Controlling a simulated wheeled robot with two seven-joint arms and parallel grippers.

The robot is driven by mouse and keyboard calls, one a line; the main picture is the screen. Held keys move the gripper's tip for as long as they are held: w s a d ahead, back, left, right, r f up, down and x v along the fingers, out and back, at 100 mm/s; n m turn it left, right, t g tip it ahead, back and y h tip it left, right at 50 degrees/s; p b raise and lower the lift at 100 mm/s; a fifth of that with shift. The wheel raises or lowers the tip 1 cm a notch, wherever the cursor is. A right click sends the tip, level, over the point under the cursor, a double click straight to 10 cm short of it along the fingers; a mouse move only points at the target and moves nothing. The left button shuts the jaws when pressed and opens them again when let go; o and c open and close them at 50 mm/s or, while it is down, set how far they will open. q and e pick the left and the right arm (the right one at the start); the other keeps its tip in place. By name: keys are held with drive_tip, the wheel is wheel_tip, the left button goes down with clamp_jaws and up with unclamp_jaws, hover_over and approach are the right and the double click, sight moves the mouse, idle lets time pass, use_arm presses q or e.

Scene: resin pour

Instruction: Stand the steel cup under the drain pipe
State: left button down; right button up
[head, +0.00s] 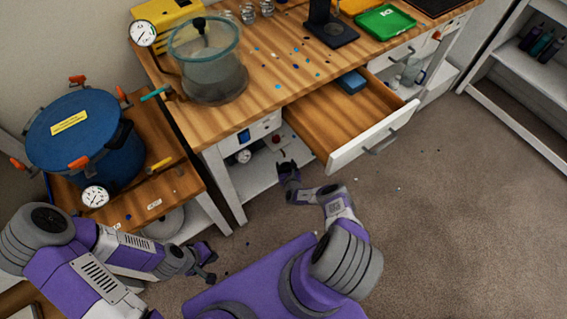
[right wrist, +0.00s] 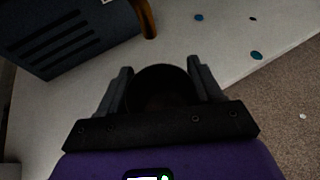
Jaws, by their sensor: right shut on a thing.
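My right gripper (head: 287,170) reaches in at the edge of the low white shelf under the workbench. In the right wrist view its two fingers (right wrist: 163,92) are closed on the sides of a dark round cup (right wrist: 162,75), which looks like the steel cup in shadow. I look into its dark mouth. A copper-brown pipe (right wrist: 147,18) comes down beside a dark slatted box, beyond the cup and slightly left; it looks like the drain pipe. The cup is apart from it in the picture. My left gripper (head: 208,268) is open and empty, low beside the small cart.
An open wooden drawer (head: 345,115) juts out above and right of my right gripper. The dark slatted box (right wrist: 75,35) stands on the white shelf (right wrist: 235,60). A blue pressure pot (head: 85,145) stands on the left cart. Carpet to the right is mostly clear.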

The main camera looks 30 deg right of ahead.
sight(285, 163)
drive_tip(key=w, duration=0.1)
drive_tip(key=w+d+b, duration=0.1)
drive_tip(key=w, duration=0.1)
drive_tip(key=shift+w, duration=0.25)
drive_tip(key=f+b, duration=0.1)
drive_tip(key=b, duration=0.1)
drive_tip(key=w+f+b, duration=0.1)
drive_tip(key=f+b, duration=0.1)
drive_tip(key=shift+d+f, duration=0.2)
drive_tip(key=shift+f, duration=0.2)
drive_tip(key=o, duration=1.1)
drive_tip(key=shift+c, duration=0.2)
